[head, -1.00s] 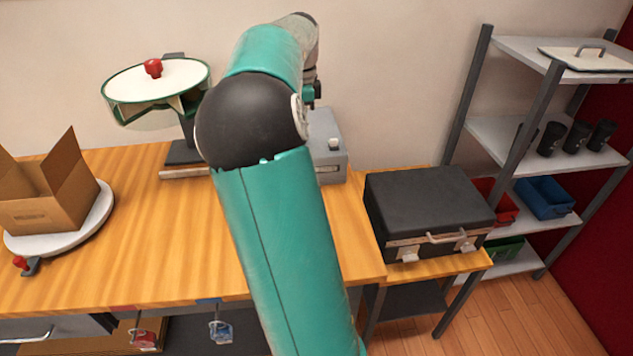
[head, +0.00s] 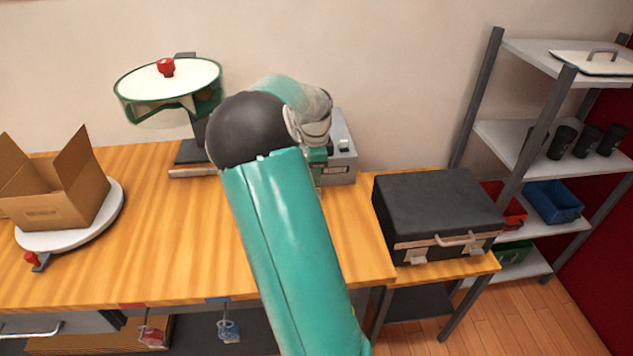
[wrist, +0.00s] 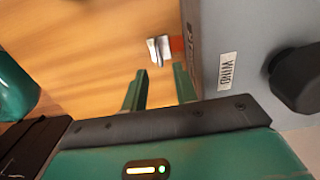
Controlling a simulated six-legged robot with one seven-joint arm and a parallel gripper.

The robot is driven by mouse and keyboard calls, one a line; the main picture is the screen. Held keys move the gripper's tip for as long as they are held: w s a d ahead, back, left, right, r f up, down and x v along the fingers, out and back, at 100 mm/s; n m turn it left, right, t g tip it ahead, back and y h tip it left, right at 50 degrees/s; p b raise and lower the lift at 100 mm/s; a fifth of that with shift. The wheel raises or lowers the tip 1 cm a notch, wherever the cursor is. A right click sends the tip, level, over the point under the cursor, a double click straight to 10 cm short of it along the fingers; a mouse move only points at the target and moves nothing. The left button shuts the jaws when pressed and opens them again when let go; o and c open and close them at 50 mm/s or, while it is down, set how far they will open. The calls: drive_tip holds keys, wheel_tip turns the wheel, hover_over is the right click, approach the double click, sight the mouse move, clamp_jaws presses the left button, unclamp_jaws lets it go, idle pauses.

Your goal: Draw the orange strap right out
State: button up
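A short piece of orange strap (wrist: 177,46) sticks out from the side of a grey machine (wrist: 212,30), with a pale metal tab (wrist: 158,50) at its end, in the wrist view. The machine carries a "WIND" label and a black knob (wrist: 298,80). My gripper (wrist: 160,69) is open and empty, with its two green fingers apart. The tab lies just beyond the fingertips, roughly in line with the gap between them. In the head view the grey machine (head: 342,157) stands at the back of the bench, and my arm hides the strap and fingers.
A black case (head: 435,210) sits on a lower table to the right of the wooden bench (head: 160,240). An open cardboard box (head: 60,200) on a white turntable stands left, and a round white-topped stand (head: 165,85) at the back. Shelves (head: 500,150) stand far right.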

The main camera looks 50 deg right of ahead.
drive_tip(key=shift+f, duration=1.75)
drive_tip(key=shift+c, duration=0.4)
clamp_jaws()
drive_tip(key=shift+s, duration=0.1)
